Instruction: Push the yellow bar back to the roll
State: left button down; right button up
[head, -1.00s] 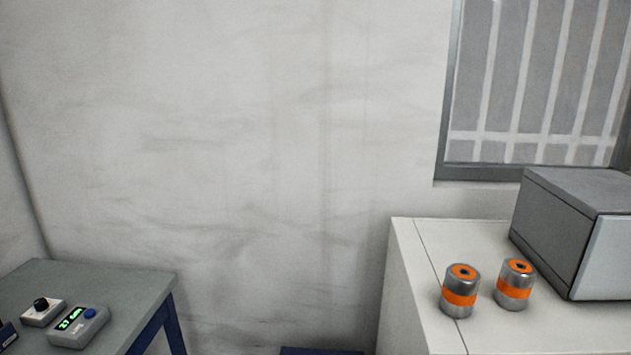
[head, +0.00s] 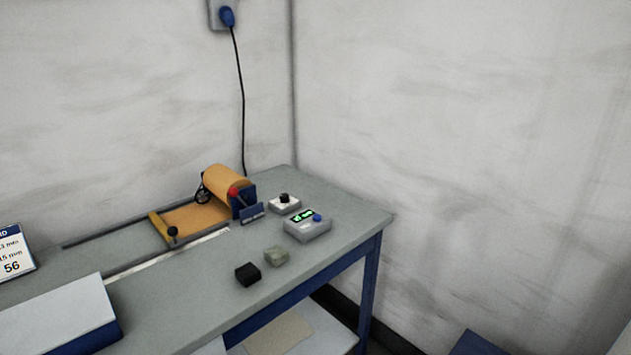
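The yellow bar (head: 161,228) stands across the track on the grey table, with a dark knob at its near end. A sheet of copper-coloured foil (head: 195,217) lies between the bar and the roll. The copper roll (head: 228,181) sits in a blue holder at the track's right end, with a dark wheel on its left side and a red knob in front. The bar is apart from the roll, to its left. Neither of my grippers is in the head view.
On the table (head: 345,218) are a grey box with a green display (head: 307,228), a white box with a black knob (head: 285,204), a black block (head: 248,274) and a grey-green block (head: 276,256). A white-topped blue box (head: 60,318) stands front left, a sign (head: 14,254) behind it.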

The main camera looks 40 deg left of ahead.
aim_at(162, 222)
jog(key=u, duration=2.25)
jog(key=i+l+u, duration=0.5)
